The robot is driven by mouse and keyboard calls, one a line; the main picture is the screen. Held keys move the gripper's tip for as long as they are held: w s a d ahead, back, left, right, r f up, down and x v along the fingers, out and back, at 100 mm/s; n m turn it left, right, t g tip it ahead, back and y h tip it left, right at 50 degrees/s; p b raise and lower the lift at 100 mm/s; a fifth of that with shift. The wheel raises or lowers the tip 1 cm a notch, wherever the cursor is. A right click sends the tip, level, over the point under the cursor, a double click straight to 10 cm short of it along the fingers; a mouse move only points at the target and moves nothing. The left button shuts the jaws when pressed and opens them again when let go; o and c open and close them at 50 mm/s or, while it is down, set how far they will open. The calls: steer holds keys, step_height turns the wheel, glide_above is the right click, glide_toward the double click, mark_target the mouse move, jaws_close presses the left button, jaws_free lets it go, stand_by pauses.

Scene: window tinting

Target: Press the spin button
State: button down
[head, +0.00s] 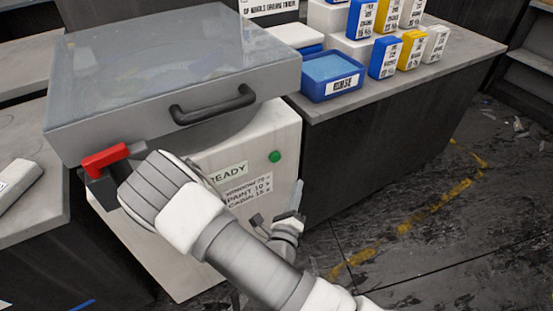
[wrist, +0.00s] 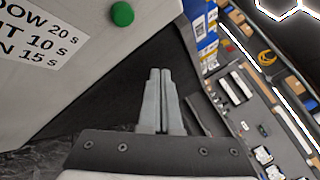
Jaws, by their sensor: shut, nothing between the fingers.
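The green round spin button (head: 275,156) is on the front of the white machine (head: 230,150), right of a "READY" sign (head: 227,172). In the wrist view the button (wrist: 122,13) is at the top, up and left of my fingertips. My gripper (wrist: 160,70) is shut and empty, its two fingers side by side. In the head view my gripper (head: 297,193) is partly hidden behind my arm, below and a little right of the button. The fingers look apart from the button.
A counter (head: 400,85) at right holds a blue tub (head: 331,77) and several coloured boxes. Floor at right is open.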

mark_target(280, 156)
steer(key=w+a+b, duration=0.1)
steer(key=w+a, duration=0.3)
steer(key=w, duration=0.3)
steer(key=shift+a, duration=0.35)
steer(key=shift+w+a, duration=0.1)
steer(key=shift+w, duration=0.05)
stand_by(1.7)
steer(key=shift+w+a, duration=0.15)
steer(key=shift+w, duration=0.05)
steer(key=shift+w+a, duration=0.3)
steer(key=shift+w, duration=0.15)
stand_by(0.9)
steer(key=shift+s, duration=0.1)
steer(key=shift+s+d+p, duration=0.5)
steer(key=shift+s, duration=0.2)
steer(key=shift+s+d+p, duration=0.4)
steer(key=shift+s+d, duration=0.35)
steer(key=shift+s, duration=0.3)
steer(key=shift+s+d+p, duration=0.35)
steer(key=shift+s+d, duration=0.35)
steer(key=shift+s, duration=0.35)
